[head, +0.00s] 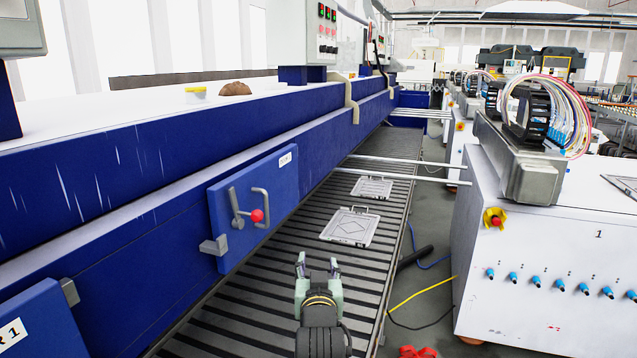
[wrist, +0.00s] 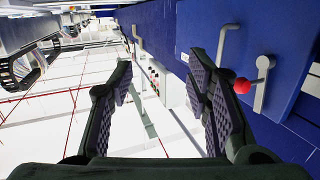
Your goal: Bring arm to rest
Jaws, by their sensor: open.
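My gripper (head: 317,268) shows at the bottom middle of the head view, over the slatted conveyor (head: 262,314). Its two pale green fingers point away from my body and stand apart with nothing between them. In the wrist view my gripper (wrist: 165,95) shows two dark padded fingers, open and empty. A blue door (head: 254,205) with a grey handle and a red knob (head: 257,215) is to the left of my gripper. The red knob also shows in the wrist view (wrist: 242,85), beyond the right finger. I cannot tell how far it is from the finger.
Two grey plates, a nearer one (head: 350,227) and a farther one (head: 372,187), lie on the conveyor beyond my gripper. A long blue machine (head: 120,165) borders the left. A white cabinet (head: 530,260) stands at right. Yellow and blue cables lie on the floor between.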

